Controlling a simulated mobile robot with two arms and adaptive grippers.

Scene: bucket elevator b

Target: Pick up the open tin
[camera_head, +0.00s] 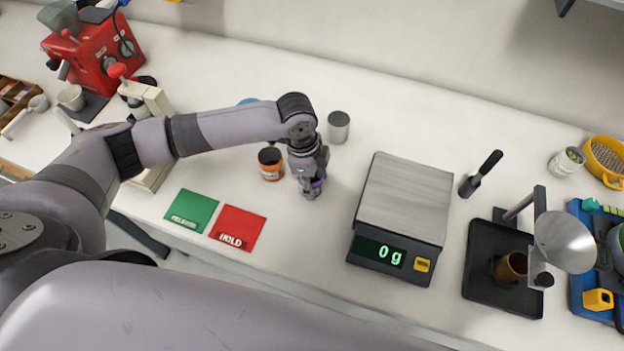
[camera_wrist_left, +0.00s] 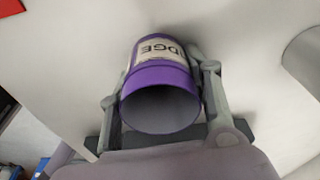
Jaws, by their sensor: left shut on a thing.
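A purple tin (camera_wrist_left: 160,92) with a pale label reading "IDGE" is between the fingers of my left gripper (camera_wrist_left: 162,100). Its open mouth faces the wrist camera and the inside looks grey and empty. In the head view only a small purple part of the tin (camera_head: 317,184) shows below my left gripper (camera_head: 312,187), which hides the rest. The gripper is shut on the tin's sides. I cannot tell whether the tin touches the counter. My right gripper is not in view.
An orange tin (camera_head: 271,164) stands close left of the gripper and a grey metal cup (camera_head: 338,127) behind it. Green (camera_head: 192,211) and red "HOLD" (camera_head: 238,228) cards lie in front. A scale (camera_head: 405,200) reading 0 g stands to the right.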

